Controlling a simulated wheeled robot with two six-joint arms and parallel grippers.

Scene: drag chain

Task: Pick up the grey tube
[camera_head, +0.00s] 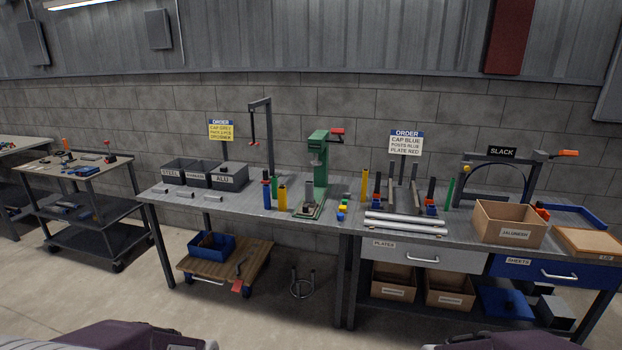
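A short grey upright cylinder (308,190) stands at the base of the green press (316,155) on the workbench (250,207). Two long pale grey tubes (405,222) lie side by side in front of the rack at the middle right of the bench. Small grey pieces (213,198) lie at the bench's left end. I cannot tell which of these is the task's grey tube. Neither of my grippers shows; only dark parts, probably of my arms, show at the bottom left and bottom right edges.
Grey bins (229,177) stand at the back left. Yellow (282,197) and blue-red posts stand left of the press. A cardboard box (508,223) and a wooden tray (588,241) sit at the right. A low trolley (250,264) is under the bench. The bench's front left is fairly clear.

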